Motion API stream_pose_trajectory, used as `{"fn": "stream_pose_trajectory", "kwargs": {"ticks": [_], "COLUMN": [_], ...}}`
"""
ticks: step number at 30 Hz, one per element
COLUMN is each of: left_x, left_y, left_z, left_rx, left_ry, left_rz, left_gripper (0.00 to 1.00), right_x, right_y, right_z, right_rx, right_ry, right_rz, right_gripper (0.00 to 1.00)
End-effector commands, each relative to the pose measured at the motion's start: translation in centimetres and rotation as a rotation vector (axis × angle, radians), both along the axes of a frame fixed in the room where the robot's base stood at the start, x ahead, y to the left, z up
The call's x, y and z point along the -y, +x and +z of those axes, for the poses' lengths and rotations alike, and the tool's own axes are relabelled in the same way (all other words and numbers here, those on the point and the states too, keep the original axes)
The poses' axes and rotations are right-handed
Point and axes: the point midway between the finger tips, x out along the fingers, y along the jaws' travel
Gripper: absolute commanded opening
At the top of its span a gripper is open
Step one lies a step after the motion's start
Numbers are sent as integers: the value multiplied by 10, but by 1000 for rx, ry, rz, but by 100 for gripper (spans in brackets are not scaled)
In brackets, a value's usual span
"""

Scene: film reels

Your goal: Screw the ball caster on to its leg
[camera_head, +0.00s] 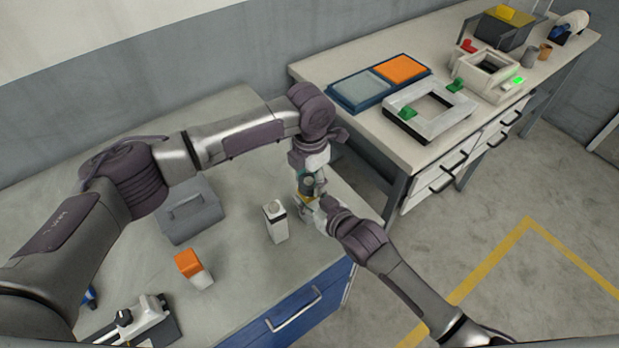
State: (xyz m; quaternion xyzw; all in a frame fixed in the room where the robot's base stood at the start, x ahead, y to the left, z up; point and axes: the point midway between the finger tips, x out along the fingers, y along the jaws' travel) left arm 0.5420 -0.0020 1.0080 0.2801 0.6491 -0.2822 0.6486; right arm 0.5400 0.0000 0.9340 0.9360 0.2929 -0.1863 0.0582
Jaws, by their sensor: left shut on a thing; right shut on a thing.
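My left gripper (308,176) comes down over the right part of the near grey table. It is shut on a small dark greenish piece (307,185). My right gripper (307,202) reaches up from the lower right, just below the left one. It is shut on a small part with a yellowish patch (305,198). The two held parts are close together, one above the other. They look like the ball caster and its leg, but I cannot tell which is which. Fingers hide most of both, so I cannot tell whether the threads are engaged.
A white upright block (276,222) stands left of the grippers. A grey case (190,212), an orange-and-white block (194,269) and a clamp-like device (148,322) are farther left. The far workbench (355,130) holds trays and a white frame. A floor gap separates the tables.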

Motion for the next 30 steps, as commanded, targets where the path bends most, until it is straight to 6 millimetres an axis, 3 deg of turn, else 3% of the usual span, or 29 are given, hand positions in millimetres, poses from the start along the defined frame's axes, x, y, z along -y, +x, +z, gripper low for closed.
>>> {"fn": "stream_pose_trajectory", "kwargs": {"ticks": [5,6,10,20,30], "left_x": [-1,-1,0,0,0], "left_y": [1,1,1,1,1], "left_z": [1,1,1,2,40], "left_rx": [2,2,2,1,2], "left_ry": [1,1,1,0,-1], "left_rz": [3,4,4,5,5], "left_gripper": [15,55,75,75,75], "right_x": [0,0,0,0,0], "right_y": [0,0,0,0,0], "right_z": [0,0,-1,-1,-1], "right_rx": [-1,-1,-1,-2,-2], "right_ry": [-1,-1,-1,-1,-1], "right_rz": [0,0,0,0,0], "right_gripper": [0,0,0,0,0]}}
